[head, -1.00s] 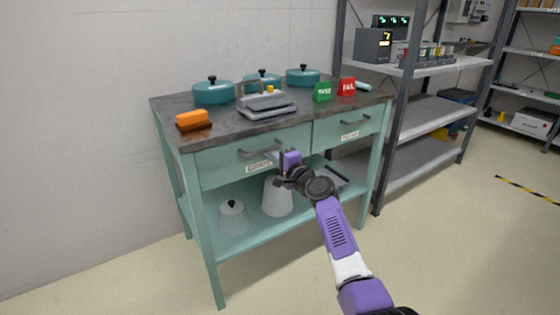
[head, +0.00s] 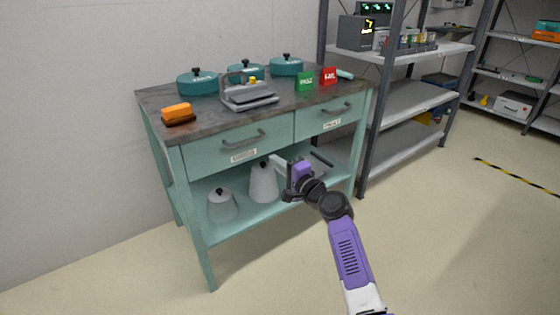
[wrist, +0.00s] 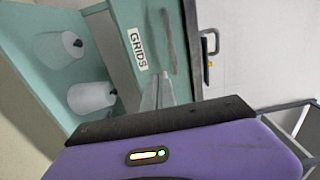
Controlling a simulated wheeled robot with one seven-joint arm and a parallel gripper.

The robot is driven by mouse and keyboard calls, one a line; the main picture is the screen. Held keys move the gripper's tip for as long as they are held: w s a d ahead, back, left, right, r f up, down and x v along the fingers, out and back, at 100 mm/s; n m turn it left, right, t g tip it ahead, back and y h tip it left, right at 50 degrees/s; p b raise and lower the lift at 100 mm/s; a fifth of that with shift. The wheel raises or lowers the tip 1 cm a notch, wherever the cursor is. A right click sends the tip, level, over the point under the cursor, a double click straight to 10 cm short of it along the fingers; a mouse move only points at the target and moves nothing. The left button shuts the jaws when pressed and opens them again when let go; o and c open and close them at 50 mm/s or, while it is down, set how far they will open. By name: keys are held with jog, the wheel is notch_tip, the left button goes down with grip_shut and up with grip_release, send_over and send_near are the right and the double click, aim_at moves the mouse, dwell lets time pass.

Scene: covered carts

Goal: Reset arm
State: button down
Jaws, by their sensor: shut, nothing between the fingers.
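My gripper (head: 277,160) is in front of the teal cart (head: 206,240), just below and right of the left drawer's handle (head: 245,141), apart from it in the picture. Its pale fingers are shut with nothing between them and also show in the wrist view (wrist: 158,92). The left drawer, labelled GRIDS (wrist: 137,49), looks closed. My purple arm reaches up from the lower right of the head view.
Teal lidded pots (head: 197,82), a grey press-like device (head: 248,97), an orange-topped block (head: 178,113), and green (head: 305,82) and red (head: 329,76) signs stand on the cart. Grey cones (head: 263,183) sit on its lower shelf. A metal rack (head: 405,105) stands right; floor in front is clear.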

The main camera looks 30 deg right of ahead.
jog(key=shift+s, duration=0.8)
notch_tip(320, 180, up, 3)
jog(key=s+d+n+h, duration=0.2)
jog(key=d+h, duration=0.1)
jog(key=s+a+f+n+g+y, duration=0.1)
jog(key=s+a+f+n, duration=0.35)
jog(key=s, duration=1.35)
jog(key=s+a+f+n+g+y, duration=0.1)
jog(key=s+a+n, duration=0.7)
jog(key=s, duration=0.9)
jog(key=s+a+f+n+g, duration=0.1)
jog(key=s+a+f+n, duration=0.15)
jog(key=s+a, duration=1.1)
jog(key=s+d+r+p, duration=0.2)
jog(key=r+p, duration=1)
jog(key=s+d+r+p, duration=0.2)
jog(key=r+p, duration=1)
jog(key=shift+d+r+n, duration=0.3)
jog(key=shift+d+r, duration=0.05)
jog(key=shift+r, duration=0.05)
